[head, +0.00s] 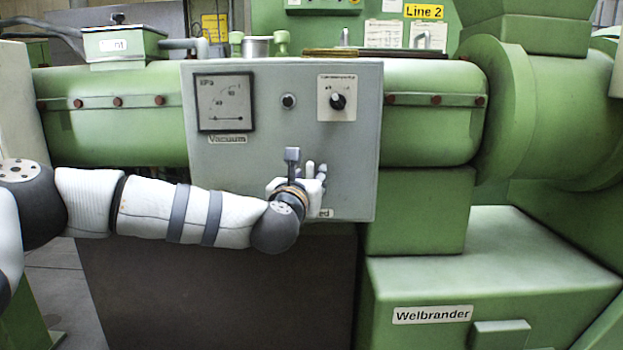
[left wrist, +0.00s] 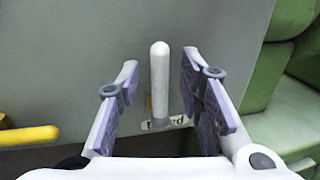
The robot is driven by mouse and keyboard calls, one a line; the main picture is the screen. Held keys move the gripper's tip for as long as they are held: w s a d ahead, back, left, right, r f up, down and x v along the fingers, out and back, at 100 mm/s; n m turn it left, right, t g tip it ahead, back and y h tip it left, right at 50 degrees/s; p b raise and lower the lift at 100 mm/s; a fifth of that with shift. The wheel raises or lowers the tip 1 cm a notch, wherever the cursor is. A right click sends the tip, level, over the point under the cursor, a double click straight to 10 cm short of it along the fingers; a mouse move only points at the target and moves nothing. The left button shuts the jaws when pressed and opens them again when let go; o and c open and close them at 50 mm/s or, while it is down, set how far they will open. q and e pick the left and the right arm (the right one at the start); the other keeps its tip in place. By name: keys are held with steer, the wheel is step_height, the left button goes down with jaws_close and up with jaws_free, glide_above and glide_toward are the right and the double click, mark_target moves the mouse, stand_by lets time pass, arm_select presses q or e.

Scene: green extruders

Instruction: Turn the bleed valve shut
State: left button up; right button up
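The bleed valve's lever shows in the left wrist view as a pale, round-ended bar (left wrist: 160,85) standing upright in the picture. My left gripper (left wrist: 160,92) is open, with one purple-padded finger on each side of the lever. Gaps show between the lever and both pads. In the head view my left gripper (head: 312,180) is at the lower part of the grey panel (head: 240,165). There the gripper largely hides the valve and part of its label (head: 326,213). My right gripper is not in view.
The panel also carries a vacuum gauge (head: 225,102), a small button (head: 288,101) and a black knob (head: 338,101). Green machine barrels lie on both sides. A green Welbrander housing (head: 490,265) stands below right. A yellow bar (left wrist: 30,135) shows at left in the wrist view.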

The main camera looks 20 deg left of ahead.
arm_select(q)
steer(key=shift+w, duration=0.85)
steer(key=shift+c, duration=0.3)
steer(key=shift+a, duration=0.1)
jaws_close()
